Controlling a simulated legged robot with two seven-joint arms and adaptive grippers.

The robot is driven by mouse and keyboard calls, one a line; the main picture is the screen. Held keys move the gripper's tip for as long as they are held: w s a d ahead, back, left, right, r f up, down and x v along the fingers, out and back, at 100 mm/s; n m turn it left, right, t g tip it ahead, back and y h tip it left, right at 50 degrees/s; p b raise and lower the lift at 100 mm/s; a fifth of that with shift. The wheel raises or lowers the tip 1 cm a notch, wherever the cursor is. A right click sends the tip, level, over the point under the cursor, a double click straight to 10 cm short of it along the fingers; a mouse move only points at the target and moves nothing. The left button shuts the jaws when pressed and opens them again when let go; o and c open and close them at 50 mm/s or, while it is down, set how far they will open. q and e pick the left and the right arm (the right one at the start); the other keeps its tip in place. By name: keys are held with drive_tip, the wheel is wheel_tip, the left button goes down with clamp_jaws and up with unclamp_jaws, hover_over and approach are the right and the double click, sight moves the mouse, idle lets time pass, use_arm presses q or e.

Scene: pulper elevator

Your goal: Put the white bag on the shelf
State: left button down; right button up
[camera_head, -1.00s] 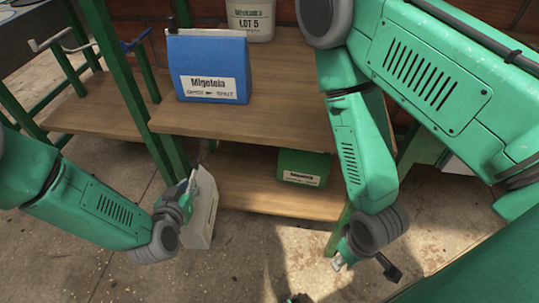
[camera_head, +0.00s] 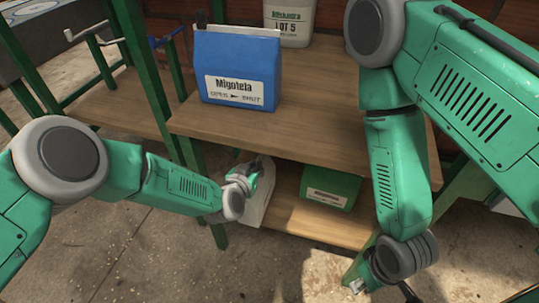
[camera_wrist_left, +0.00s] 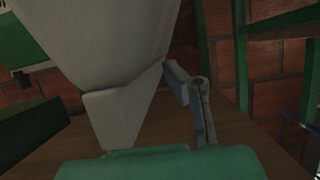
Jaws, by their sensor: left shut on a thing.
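The white bag (camera_head: 258,203) is at the lower shelf (camera_head: 316,222), left of the green bag (camera_head: 331,187). My left gripper (camera_head: 246,180) is shut on the white bag and hides part of it. In the left wrist view the white bag (camera_wrist_left: 110,45) fills the upper left, with a gripper finger (camera_wrist_left: 192,95) against its right side and wooden board below. I cannot tell whether the bag's base touches the shelf. My right gripper (camera_head: 382,290) is at the bottom edge, partly cut off, with its fingers apart and nothing seen between them.
The upper shelf (camera_head: 300,130) overhangs the lower one and holds a blue bag (camera_head: 238,65) and a white container (camera_head: 290,20). A green post (camera_head: 190,150) stands left of the white bag. The brick wall (camera_wrist_left: 270,75) is behind.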

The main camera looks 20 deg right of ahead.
use_arm(q)
drive_tip(key=w+d+b, duration=0.1)
drive_tip(key=w, duration=0.1)
drive_tip(key=w+d+b, duration=0.1)
drive_tip(key=w+d, duration=0.1)
drive_tip(key=w, duration=0.1)
drive_tip(key=w+d+b, duration=0.1)
drive_tip(key=w+b, duration=0.1)
drive_tip(key=shift+w+d+f, duration=0.1)
drive_tip(key=shift+w+d, duration=0.1)
drive_tip(key=shift+d, duration=0.2)
drive_tip(key=w+f+b, duration=0.1)
drive_tip(key=d+f+b, duration=0.1)
drive_tip(key=f+b, duration=0.1)
drive_tip(key=shift+w+d+b, duration=0.1)
drive_tip(key=shift+w+b, duration=0.2)
drive_tip(key=shift+w, duration=0.05)
drive_tip(key=c, duration=1.7)
unclamp_jaws()
drive_tip(key=shift+f, duration=0.15)
drive_tip(key=shift+s, duration=0.1)
